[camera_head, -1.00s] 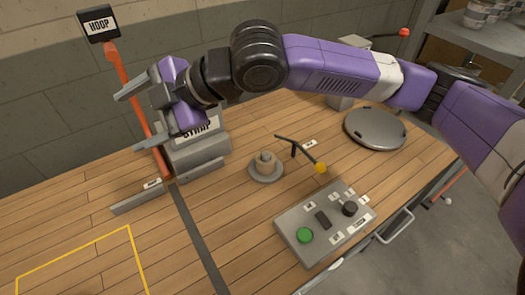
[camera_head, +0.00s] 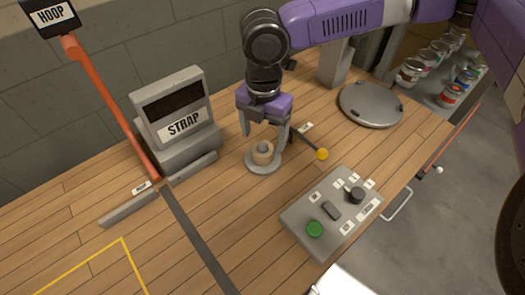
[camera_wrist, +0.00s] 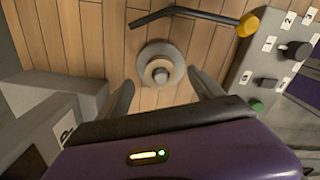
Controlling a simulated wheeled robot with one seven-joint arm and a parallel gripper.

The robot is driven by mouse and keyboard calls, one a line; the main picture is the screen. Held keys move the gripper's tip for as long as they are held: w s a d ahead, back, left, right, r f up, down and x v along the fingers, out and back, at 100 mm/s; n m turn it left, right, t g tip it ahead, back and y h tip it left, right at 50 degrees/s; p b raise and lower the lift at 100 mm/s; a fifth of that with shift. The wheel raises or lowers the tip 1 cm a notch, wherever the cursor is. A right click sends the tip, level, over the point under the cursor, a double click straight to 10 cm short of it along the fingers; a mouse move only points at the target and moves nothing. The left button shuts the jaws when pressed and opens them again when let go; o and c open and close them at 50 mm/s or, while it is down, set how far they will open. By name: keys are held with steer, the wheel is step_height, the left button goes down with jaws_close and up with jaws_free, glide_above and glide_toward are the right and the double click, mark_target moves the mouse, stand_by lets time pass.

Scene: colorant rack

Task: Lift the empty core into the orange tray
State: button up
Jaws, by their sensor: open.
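A small tan core (camera_head: 262,152) stands upright around the post of a round grey base (camera_head: 257,166) on the wooden bench. In the wrist view the core (camera_wrist: 160,72) and base (camera_wrist: 177,55) lie beyond my fingertips, between their lines. My gripper (camera_head: 264,130) is open and empty, pointing down over the core, with one finger toward each side. Its two fingers also show in the wrist view (camera_wrist: 164,88). I cannot tell the exact gap between fingertips and core. No orange tray is in view.
The STRAP machine (camera_head: 175,115) stands left, with an orange HOOP lever (camera_head: 115,105). A black lever with a yellow knob (camera_head: 322,154) is close right of the base. A control box (camera_head: 329,213) is in front right, and a grey round lid (camera_head: 371,104) behind right.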

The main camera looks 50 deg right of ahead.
mark_target(263, 144)
steer(key=shift+s+a+f, duration=0.1)
steer(key=shift+f, duration=1.25)
steer(key=shift+a+f, duration=0.1)
steer(key=shift+f, duration=1.25)
steer(key=c, duration=1.4)
steer(key=shift+r, duration=0.15)
steer(key=shift+c, duration=0.2)
